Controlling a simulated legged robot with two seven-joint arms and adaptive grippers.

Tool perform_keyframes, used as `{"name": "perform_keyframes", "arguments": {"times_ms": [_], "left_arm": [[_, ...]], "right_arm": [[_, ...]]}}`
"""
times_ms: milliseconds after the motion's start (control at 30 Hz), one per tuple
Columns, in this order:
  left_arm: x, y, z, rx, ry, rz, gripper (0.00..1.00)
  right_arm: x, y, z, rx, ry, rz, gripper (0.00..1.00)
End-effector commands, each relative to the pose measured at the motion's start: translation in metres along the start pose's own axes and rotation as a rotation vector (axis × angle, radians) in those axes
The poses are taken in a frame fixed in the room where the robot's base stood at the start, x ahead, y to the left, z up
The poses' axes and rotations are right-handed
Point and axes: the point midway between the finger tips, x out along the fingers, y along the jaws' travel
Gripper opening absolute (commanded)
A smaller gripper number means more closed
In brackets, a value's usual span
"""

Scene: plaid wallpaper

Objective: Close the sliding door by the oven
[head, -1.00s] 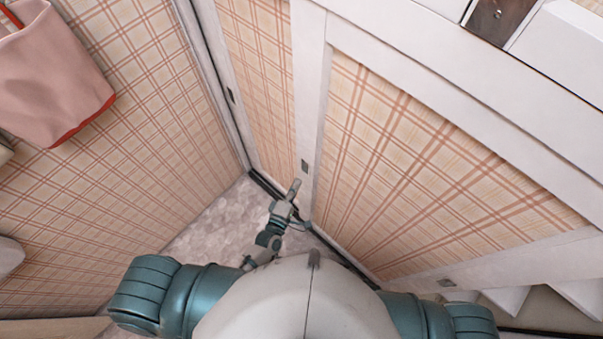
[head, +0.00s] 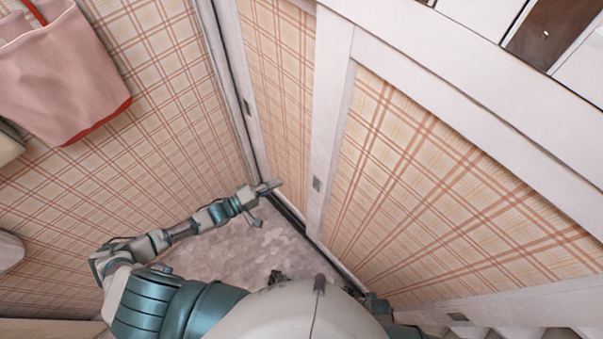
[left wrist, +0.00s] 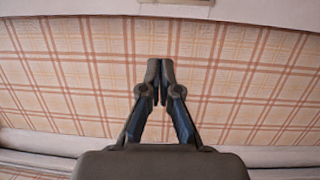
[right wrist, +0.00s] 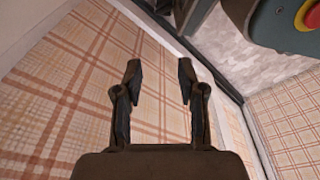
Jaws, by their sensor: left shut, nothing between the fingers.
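The near sliding door panel (head: 450,190) is plaid with a white frame and fills the right half of the head view. A small grey recessed pull (head: 317,184) sits on its left stile. Another plaid panel (head: 285,90) shows to its left, set behind it, with its own dark pull (head: 247,106). My left gripper (head: 272,186) is shut and empty, near the foot of that rear panel; whether it touches is unclear. In the left wrist view its closed fingertips (left wrist: 160,68) face plaid. My right gripper (right wrist: 160,75) is open and empty before a plaid surface. No oven is recognisable.
A dark floor track (head: 283,212) runs along the panels. A plaid wall (head: 150,110) with a pink hanging bag (head: 65,75) stands at the left. A white ledge (head: 470,90) tops the near panel.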

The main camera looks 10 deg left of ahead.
Motion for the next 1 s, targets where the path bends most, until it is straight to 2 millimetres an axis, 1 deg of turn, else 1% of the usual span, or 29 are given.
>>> {"name": "perform_keyframes", "arguments": {"times_ms": [33,100,167,267,367,467,600,767,800,900,1000], "left_arm": [[-0.005,0.002,-0.013,0.007,-0.015,-0.019,0.00],[-0.011,0.004,-0.024,0.001,-0.026,-0.036,0.00],[-0.013,0.005,-0.028,-0.003,-0.032,-0.045,0.00],[-0.008,0.007,-0.030,-0.005,-0.035,-0.048,0.00],[0.005,0.007,-0.029,-0.006,-0.035,-0.046,0.00],[0.024,0.006,-0.028,-0.006,-0.034,-0.045,0.00],[0.054,0.004,-0.028,-0.007,-0.033,-0.044,0.00],[0.086,0.003,-0.027,-0.007,-0.034,-0.044,0.00],[0.089,0.002,-0.021,-0.010,-0.035,-0.046,0.00],[0.090,0.003,-0.005,-0.011,-0.034,-0.046,0.00],[0.092,0.003,0.005,-0.010,-0.034,-0.046,0.00]], "right_arm": [[-0.001,0.000,-0.002,0.000,0.001,0.000,0.40],[-0.004,0.000,-0.004,0.001,0.003,0.000,0.40],[-0.005,0.000,-0.005,0.001,0.003,0.000,0.40],[-0.006,0.001,-0.006,0.001,0.003,-0.001,0.40],[-0.006,0.001,-0.006,0.002,0.004,-0.002,0.40],[-0.006,0.001,-0.007,0.001,0.002,0.002,0.40],[-0.008,0.001,-0.009,0.001,0.004,0.002,0.40],[-0.009,0.001,-0.012,0.002,0.006,0.002,0.40],[-0.013,0.001,-0.015,0.002,0.011,0.002,0.40],[-0.005,-0.001,-0.002,0.000,-0.001,-0.001,0.40],[-0.002,-0.001,0.001,0.000,-0.001,0.000,0.40]]}}
